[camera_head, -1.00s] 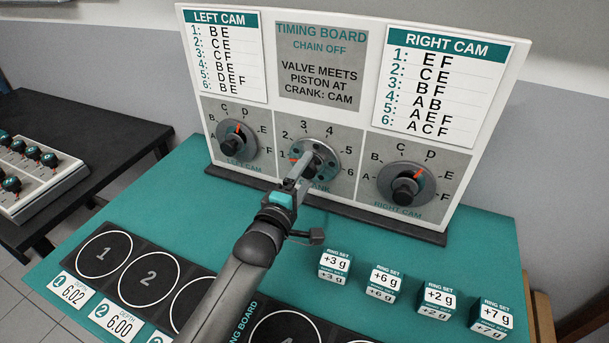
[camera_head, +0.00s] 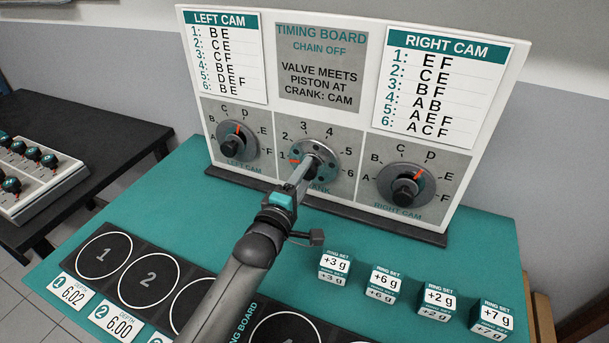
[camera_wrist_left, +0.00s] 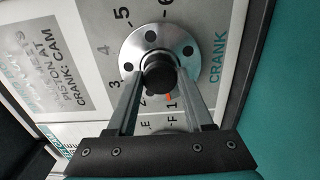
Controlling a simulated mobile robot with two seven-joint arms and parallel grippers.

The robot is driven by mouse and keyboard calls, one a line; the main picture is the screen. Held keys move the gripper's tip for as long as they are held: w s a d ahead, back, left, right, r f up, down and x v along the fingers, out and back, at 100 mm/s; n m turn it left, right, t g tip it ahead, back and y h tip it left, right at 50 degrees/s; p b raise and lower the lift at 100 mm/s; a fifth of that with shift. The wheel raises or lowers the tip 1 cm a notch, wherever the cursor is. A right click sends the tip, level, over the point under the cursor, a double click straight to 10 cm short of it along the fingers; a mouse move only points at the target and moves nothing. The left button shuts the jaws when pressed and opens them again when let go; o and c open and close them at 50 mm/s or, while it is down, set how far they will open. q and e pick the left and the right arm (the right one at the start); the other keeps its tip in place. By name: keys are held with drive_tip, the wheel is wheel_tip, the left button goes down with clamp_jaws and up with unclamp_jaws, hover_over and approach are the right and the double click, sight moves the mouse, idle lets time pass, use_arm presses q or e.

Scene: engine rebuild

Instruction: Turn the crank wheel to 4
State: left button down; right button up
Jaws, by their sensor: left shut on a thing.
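The crank wheel (camera_head: 327,172) is a grey disc with holes and a dark central knob, low in the middle of the timing board. Its orange mark is by the 1. It also shows in the left wrist view (camera_wrist_left: 187,47), with the orange mark by the 1 there too. My left gripper (camera_head: 312,160) reaches the wheel from the front. In the left wrist view its two fingers (camera_wrist_left: 160,84) are on either side of the dark knob (camera_wrist_left: 159,70), shut on it. My right gripper is not in view.
Several ring set blocks (camera_head: 386,279) stand at the right front of the teal table (camera_head: 200,219). Numbered circles (camera_head: 103,255) lie in front.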

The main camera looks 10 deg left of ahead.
use_arm(q)
drive_tip(key=shift+m, duration=0.3)
drive_tip(key=m+p, duration=0.6)
drive_tip(key=m, duration=1.7)
idle(0.6)
drive_tip(key=shift+c, duration=1.5)
unclamp_jaws()
